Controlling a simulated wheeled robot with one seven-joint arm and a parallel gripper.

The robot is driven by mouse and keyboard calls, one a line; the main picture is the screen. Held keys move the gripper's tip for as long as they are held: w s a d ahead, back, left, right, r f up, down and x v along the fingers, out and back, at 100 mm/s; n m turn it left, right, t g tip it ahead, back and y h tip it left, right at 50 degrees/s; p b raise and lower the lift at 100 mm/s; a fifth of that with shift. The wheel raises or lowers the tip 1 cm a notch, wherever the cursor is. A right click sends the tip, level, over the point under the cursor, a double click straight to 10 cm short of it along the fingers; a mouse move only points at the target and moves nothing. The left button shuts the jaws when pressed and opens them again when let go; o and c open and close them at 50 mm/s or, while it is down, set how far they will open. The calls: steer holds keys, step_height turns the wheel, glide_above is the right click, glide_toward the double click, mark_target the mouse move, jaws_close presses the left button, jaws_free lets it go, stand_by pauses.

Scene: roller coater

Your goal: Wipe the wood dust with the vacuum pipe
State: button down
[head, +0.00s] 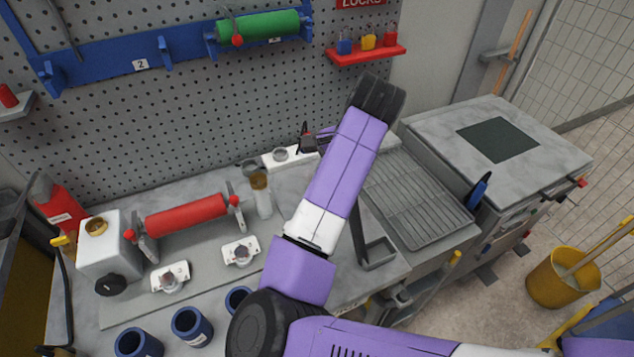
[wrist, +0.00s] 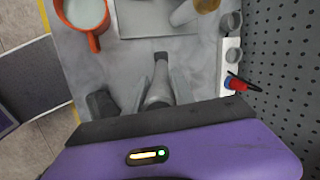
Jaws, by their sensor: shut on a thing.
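My gripper (wrist: 158,92) shows at the bottom middle of the wrist view, shut on a grey tapered piece that looks like the vacuum pipe (wrist: 160,68). The piece points away from the gripper over the grey bench top; I cannot tell whether it touches the surface. In the head view my arm hides the fingers. A dark grey bent part with a flat rectangular end (head: 378,252) shows just right of my arm; I cannot tell whether it belongs to the pipe. No wood dust can be made out clearly in either view.
An orange mug (wrist: 95,40) stands near the bench's front edge. A jar (head: 262,198), a white cup rack (head: 275,158) and a red roller (head: 187,216) stand left of my arm. Blue cups (head: 192,326) line the front. A ribbed tray (head: 415,200) lies right.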

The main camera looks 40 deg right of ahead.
steer(key=shift+s+d+r+p, duration=0.1)
steer(key=shift+s+d+p, duration=0.1)
steer(key=shift+d, duration=0.25)
steer(key=shift+s+d+p, duration=0.1)
steer(key=shift+d+p, duration=0.05)
steer(key=shift+d, duration=0.3)
steer(key=s+d, duration=0.2)
steer(key=d, duration=0.7)
steer(key=shift+s, duration=0.25)
steer(key=shift+d+r, duration=0.1)
steer(key=shift+r, duration=3)
